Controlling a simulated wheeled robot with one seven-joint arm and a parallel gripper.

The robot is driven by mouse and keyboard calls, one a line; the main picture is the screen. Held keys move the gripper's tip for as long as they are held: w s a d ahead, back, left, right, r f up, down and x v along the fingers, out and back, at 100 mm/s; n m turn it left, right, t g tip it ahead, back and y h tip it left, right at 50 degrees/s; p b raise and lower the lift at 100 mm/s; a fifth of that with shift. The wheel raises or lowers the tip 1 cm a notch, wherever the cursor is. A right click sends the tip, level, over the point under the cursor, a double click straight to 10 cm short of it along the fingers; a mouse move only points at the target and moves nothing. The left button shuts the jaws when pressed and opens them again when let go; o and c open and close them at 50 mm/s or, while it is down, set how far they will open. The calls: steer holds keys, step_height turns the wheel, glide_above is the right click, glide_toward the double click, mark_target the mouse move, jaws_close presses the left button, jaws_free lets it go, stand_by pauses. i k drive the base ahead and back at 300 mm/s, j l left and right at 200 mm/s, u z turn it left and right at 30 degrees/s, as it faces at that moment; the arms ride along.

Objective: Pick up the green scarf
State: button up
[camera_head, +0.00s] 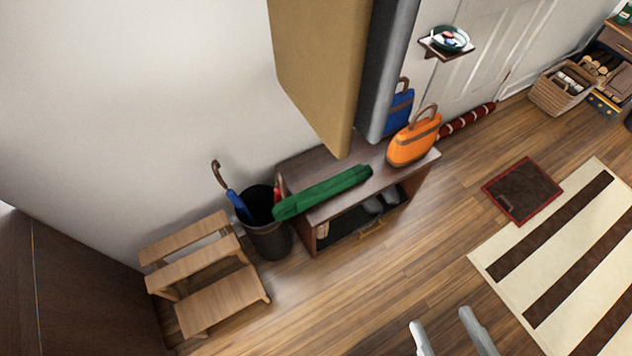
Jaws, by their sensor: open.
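The green scarf (322,193) lies as a long folded strip along the front of the top of a dark wooden shoe bench (351,161). Its left end hangs slightly past the bench's left edge, close to a dark bin. My gripper (447,330) shows at the bottom of the picture as two pale fingers, spread apart with bare floor between them. It is open and empty, well in front of the bench and to the right of the scarf, not touching it.
An orange bag (414,138) and a blue bag (398,107) stand on the bench's right part. Left of it are the bin (268,237) with an umbrella and a wooden step stool (205,273). A striped rug (562,262) lies right. Floor before the bench is clear.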

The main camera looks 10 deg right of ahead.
mark_target(298, 203)
steer(key=i+u, duration=0.35)
steer(key=i, duration=0.3)
steer(key=i+u, duration=0.35)
steer(key=i, duration=0.35)
